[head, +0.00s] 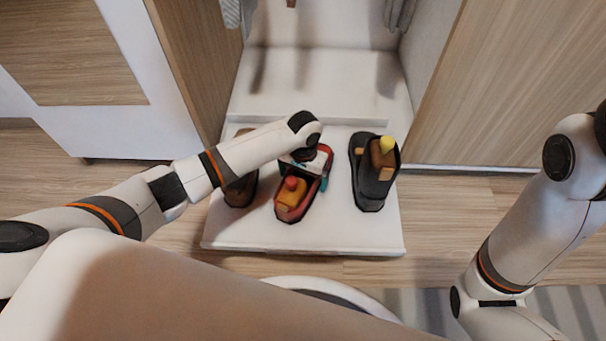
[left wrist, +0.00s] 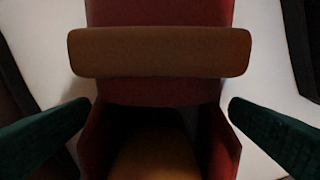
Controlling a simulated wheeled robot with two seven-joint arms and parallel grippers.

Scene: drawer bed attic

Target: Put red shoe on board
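The red shoe (head: 283,212), with an orange-brown inside and a red knob-like part, appears to rest on the white board (head: 235,234). My left gripper (head: 311,168) is right over the shoe's far part, and my arm hides some of it. In the left wrist view the red shoe (left wrist: 150,92) fills the middle, with an orange-brown bar across it. The two dark green fingers of the gripper (left wrist: 158,112) are wide apart, one on each side of the shoe, with gaps visible. My right gripper is out of view.
A black shoe (head: 368,187) with brown and yellow parts stands on the board to the right. A dark brown shoe (head: 241,190) lies left, partly under my left arm. Wooden panels flank the white recess. My right arm (head: 530,230) is at the right, clear of the board.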

